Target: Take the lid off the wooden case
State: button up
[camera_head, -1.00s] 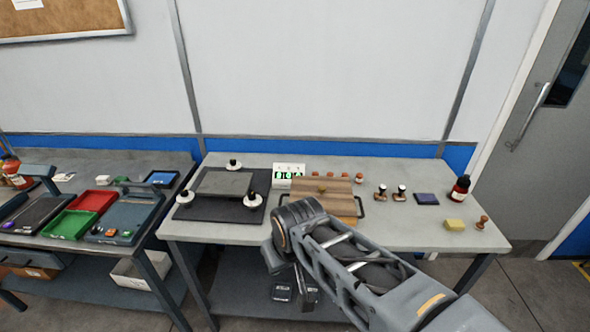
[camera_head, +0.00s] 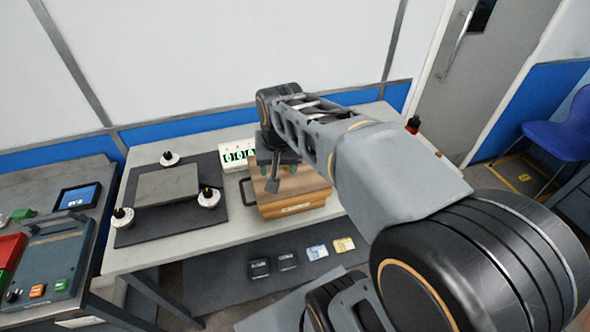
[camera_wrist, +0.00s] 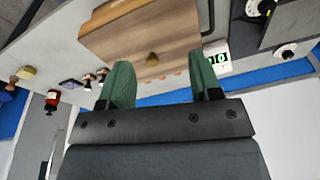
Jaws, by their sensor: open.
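The wooden case (camera_head: 292,205) stands on the grey bench, with its striped wooden lid (camera_head: 315,186) on top. A dark handle shows at its left side in the head view. In the wrist view the lid (camera_wrist: 185,28) fills the upper middle, with a small round brown knob (camera_wrist: 152,59) on it. My gripper (camera_wrist: 160,82) is open with green fingers apart; in the picture the knob lies between and a little above the fingertips, with nothing held. In the head view my gripper (camera_head: 274,176) is over the case, partly hiding it.
A dark mat (camera_head: 150,232) with a grey plate and several white knobbed posts lies left of the case. A display box (camera_head: 237,154) with green digits stands behind it. In the wrist view, stamps, a yellow block (camera_wrist: 26,72) and a red-capped bottle (camera_wrist: 52,97) sit beside the case.

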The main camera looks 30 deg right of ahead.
jog(key=w+d+r+m+g+p, duration=0.1)
jog(key=w+d+r+m+g, duration=0.1)
jog(key=w+d+m, duration=0.55)
send_over(287, 172)
jog(key=shift+n, duration=0.45)
jog(key=f, duration=0.7)
jog(key=shift+w+d, duration=0.15)
jog(key=shift+w, duration=0.15)
jog(key=shift+w+f+p, duration=0.1)
jog(key=shift+f+p, duration=0.6)
jog(key=shift+f, duration=2.35)
grip_shut()
jog(key=shift+r, duration=0.15)
